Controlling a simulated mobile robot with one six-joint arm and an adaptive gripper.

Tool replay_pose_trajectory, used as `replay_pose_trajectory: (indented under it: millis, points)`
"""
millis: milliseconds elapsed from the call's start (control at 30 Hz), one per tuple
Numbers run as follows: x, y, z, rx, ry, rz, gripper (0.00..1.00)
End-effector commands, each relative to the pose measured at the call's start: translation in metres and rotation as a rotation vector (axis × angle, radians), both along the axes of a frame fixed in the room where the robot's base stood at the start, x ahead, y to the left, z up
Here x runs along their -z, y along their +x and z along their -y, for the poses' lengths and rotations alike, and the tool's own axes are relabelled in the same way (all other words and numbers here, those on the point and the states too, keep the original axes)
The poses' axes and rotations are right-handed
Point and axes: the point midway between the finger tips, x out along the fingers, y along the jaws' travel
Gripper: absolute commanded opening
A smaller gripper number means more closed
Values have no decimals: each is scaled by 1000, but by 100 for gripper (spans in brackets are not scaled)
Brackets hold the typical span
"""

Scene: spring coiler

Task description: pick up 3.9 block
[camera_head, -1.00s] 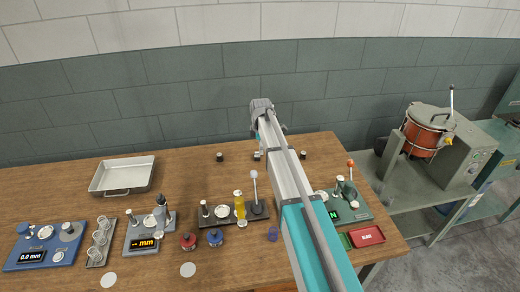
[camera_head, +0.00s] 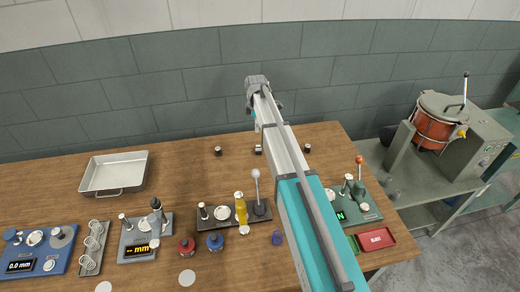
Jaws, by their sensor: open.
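Three small dark blocks with pale tops stand in a loose row at the back of the table: a left block (camera_head: 218,151), a middle block (camera_head: 258,149) and a right block (camera_head: 307,148). No size marks can be read on them, so I cannot tell which is the 3.9 block. My arm reaches from the lower right toward the wall. My gripper (camera_head: 254,98) is at its far end, higher in the picture than the middle block and apart from it. It is open, with its fingers hard to make out and partly hidden by the arm. Nothing shows in it.
A metal tray (camera_head: 118,172) stands at the back left. Gauges, a spring rack (camera_head: 93,245) and a dark coiling fixture (camera_head: 230,214) line the front. A green device (camera_head: 358,205) and red box (camera_head: 375,239) are at the right. The wood around the blocks is mostly clear.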

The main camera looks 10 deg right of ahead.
Motion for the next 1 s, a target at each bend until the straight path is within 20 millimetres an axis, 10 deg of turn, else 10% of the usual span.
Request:
replay_pose_trajectory:
  millis: [1000]
  points:
    - [56,0,8,10,0,0,100]
